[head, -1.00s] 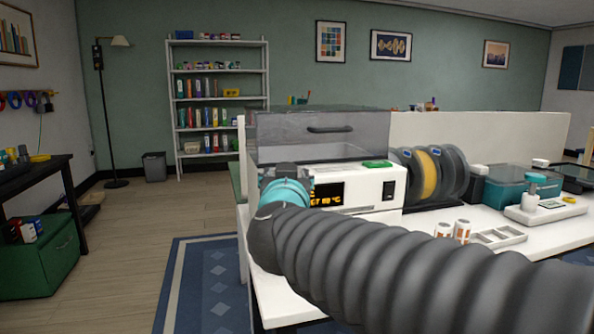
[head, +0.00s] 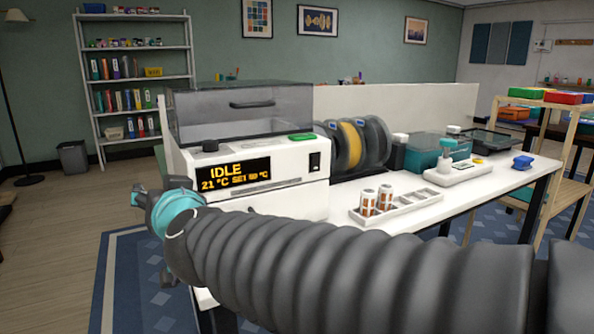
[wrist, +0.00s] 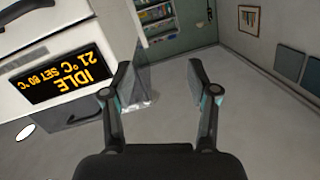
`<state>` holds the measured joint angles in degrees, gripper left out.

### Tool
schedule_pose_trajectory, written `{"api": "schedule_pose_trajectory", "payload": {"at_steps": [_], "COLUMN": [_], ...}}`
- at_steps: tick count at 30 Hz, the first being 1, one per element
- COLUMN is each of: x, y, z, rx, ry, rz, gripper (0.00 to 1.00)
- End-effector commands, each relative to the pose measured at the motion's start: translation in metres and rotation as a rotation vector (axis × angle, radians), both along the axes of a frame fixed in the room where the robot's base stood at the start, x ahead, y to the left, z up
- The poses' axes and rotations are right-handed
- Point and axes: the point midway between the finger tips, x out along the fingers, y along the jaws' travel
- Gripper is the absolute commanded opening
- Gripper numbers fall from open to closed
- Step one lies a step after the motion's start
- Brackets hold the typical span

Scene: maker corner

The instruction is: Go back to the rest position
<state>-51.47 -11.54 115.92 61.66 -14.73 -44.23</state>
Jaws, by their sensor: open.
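My gripper (wrist: 160,85) is open and empty in the wrist view, its two fingers spread apart over bare floor. In the head view my arm crosses the lower picture, and its wrist end is in front of the left end of the workbench. The fingertips are hard to make out there. The white machine (head: 262,163) with a clear dark lid stands behind the wrist.
The bench (head: 480,190) holds filament spools (head: 352,143), a tray (head: 400,208) with two small labelled bottles, a scale (head: 465,172) and a teal box (head: 432,150). A wooden rack (head: 545,150) stands at the right. Open floor (head: 60,230) lies left of the bench.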

Motion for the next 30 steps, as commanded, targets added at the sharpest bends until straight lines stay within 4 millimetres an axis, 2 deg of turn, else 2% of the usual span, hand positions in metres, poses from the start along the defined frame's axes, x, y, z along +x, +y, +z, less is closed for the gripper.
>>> {"api": "schedule_pose_trajectory", "payload": {"at_steps": [2,4,8,11,12,14,18,21,24,27,30], "x": [-0.024,-0.040,-0.064,-0.079,-0.084,-0.091,-0.109,-0.124,-0.137,-0.143,-0.147], "y": [0.008,0.002,-0.035,-0.084,-0.106,-0.140,-0.222,-0.279,-0.325,-0.359,-0.379], "z": [-0.025,-0.049,-0.098,-0.138,-0.152,-0.171,-0.207,-0.225,-0.234,-0.236,-0.232], "rx": [-0.035,-0.079,-0.195,-0.303,-0.345,-0.404,-0.519,-0.583,-0.621,-0.618,-0.578], "ry": [0.075,0.151,0.310,0.446,0.496,0.568,0.714,0.792,0.831,0.832,0.831], "rz": [0.116,0.189,0.253,0.236,0.216,0.174,0.033,-0.084,-0.193,-0.291,-0.370], "gripper": [0.59,0.59,0.59,0.59,0.59,0.59,0.59,0.59,0.59,0.59,0.59]}}
